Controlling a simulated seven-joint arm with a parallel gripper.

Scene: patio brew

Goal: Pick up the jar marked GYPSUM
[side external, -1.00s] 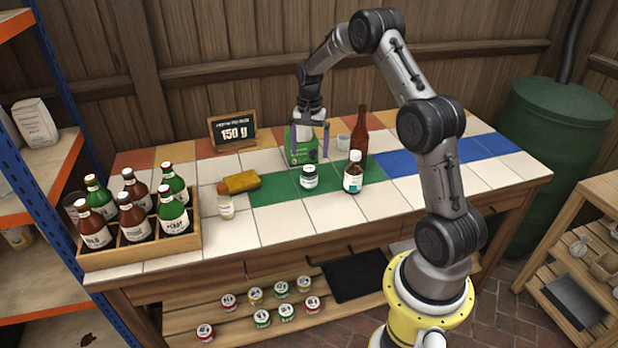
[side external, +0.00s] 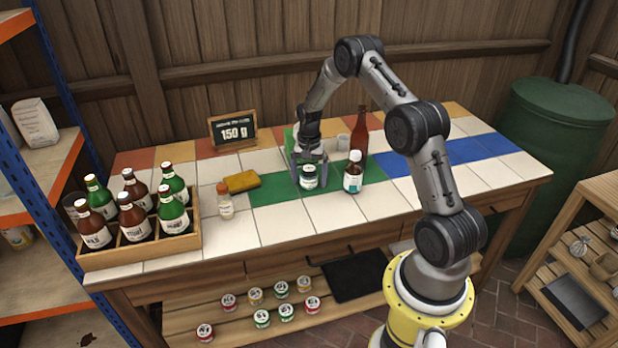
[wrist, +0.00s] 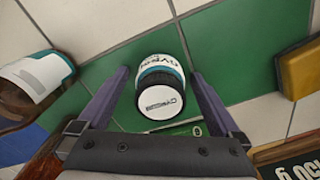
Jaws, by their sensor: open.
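The jar marked GYPSUM (wrist: 162,88) has a black rim, a white labelled lid and a white and teal label. In the wrist view it lies between the two fingers of my gripper (wrist: 164,95), with gaps on both sides. In the side external view the jar (side external: 309,178) stands upright on the green tiles. My gripper (side external: 309,160) is open and empty, its fingers down around the jar's upper part. Whether a finger touches it cannot be told from the side.
A brown bottle with a white cap (side external: 353,172) stands close to the jar's right. A tall brown bottle (side external: 359,135) and a small cup (side external: 343,142) stand behind. A yellow sponge-like block (side external: 241,182), a small jar (side external: 225,203) and a bottle crate (side external: 143,249) are to the left.

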